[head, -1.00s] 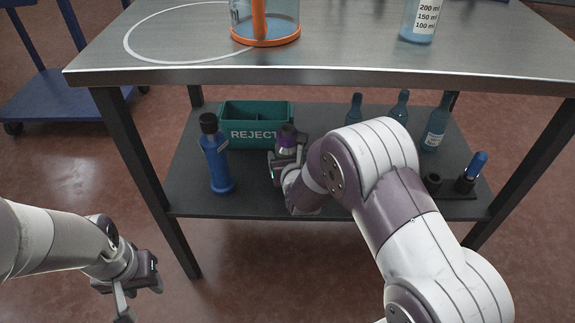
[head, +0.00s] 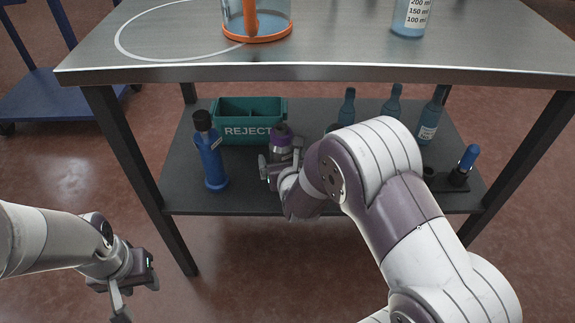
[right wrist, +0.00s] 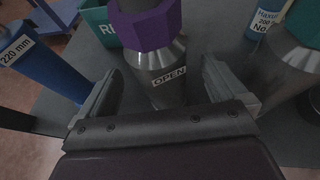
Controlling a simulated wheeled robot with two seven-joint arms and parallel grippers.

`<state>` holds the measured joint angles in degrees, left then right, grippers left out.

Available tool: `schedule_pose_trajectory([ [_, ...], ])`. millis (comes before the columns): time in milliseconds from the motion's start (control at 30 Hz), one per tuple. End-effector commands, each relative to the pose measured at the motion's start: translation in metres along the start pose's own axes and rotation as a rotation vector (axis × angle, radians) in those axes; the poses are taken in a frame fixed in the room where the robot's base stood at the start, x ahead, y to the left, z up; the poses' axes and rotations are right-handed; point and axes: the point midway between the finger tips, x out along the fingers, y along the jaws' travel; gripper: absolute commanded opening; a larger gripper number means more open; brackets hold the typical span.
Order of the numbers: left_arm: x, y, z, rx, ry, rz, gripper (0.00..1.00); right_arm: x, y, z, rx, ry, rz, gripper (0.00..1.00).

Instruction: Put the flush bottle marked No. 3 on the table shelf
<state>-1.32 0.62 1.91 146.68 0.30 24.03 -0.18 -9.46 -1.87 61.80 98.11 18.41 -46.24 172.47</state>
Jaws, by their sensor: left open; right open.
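Three teal bottles stand at the back right of the shelf (head: 240,199): one left (head: 347,104), one middle (head: 392,103), one right (head: 430,118) with a white label. Their numbers are unreadable in the head view. The right wrist view shows a labelled blue bottle (right wrist: 265,20), its text cut off after "No". My right gripper (right wrist: 158,88) is open, its fingers on either side of a steel body (right wrist: 165,92) marked OPEN with a purple cap (head: 280,131); gaps show at both sides. My left gripper (head: 135,285) is open and empty, low in front of the table.
A green REJECT box (head: 250,131) and a blue cylinder (head: 211,162) marked 220 mm stand at the shelf's left. A dark holder with a blue-topped item (head: 467,160) is at the right. A beaker (head: 257,18) and graduated container (head: 412,15) stand on the tabletop (head: 330,45).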

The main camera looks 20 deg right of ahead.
Motion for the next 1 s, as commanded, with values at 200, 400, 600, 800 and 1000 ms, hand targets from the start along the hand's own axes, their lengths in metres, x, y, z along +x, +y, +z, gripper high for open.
schedule_pose_trajectory([
  [200,-0.021,0.0,-0.003,0.0,0.0,0.0,0.43,-0.058,0.001,0.005,0.0,-0.002,0.002,0.99],
  [400,-0.02,0.0,-0.002,0.0,0.0,0.0,0.43,-0.086,0.001,0.001,-0.004,0.0,0.002,0.99],
  [600,-0.02,0.0,-0.002,0.0,0.0,0.0,0.43,-0.095,0.002,-0.007,-0.501,0.155,0.084,0.99],
  [800,-0.02,0.0,-0.002,0.0,0.0,0.0,0.43,-0.136,-0.007,-0.036,-1.695,0.343,0.579,0.99],
  [1000,-0.02,0.0,-0.002,0.0,0.0,0.0,0.43,-0.194,-0.031,-0.058,-2.528,0.14,1.274,0.99],
])
